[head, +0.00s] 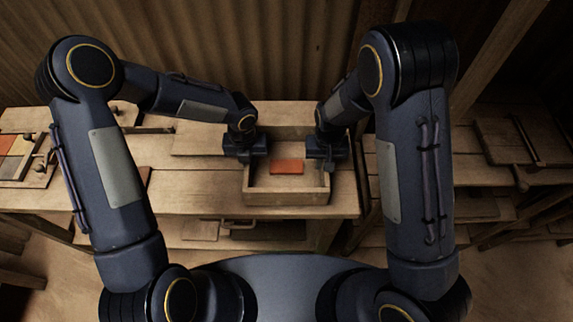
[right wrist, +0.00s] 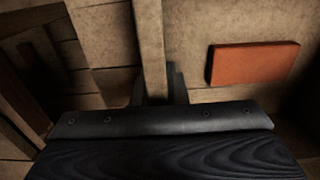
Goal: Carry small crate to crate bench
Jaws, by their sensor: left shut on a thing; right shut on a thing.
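The small crate (head: 286,198) is a shallow, open wooden box at the bench's right end in the head view. An orange-red tile (head: 287,167) lies flat inside it, and the tile also shows in the right wrist view (right wrist: 254,63). My left gripper (head: 246,158) is shut on the crate's left wall. My right gripper (head: 326,160) is shut on its right wall. In the right wrist view the crate's wall (right wrist: 149,45) runs down between the fingers of my right gripper (right wrist: 158,88). I cannot tell whether the crate rests on the bench or hangs just above it.
A wooden bench (head: 190,190) runs under the crate and to the left. A tray with coloured tiles (head: 14,155) sits at its far left. Another bench (head: 480,175) stands to the right, past a gap. A corrugated wall (head: 220,50) closes the back.

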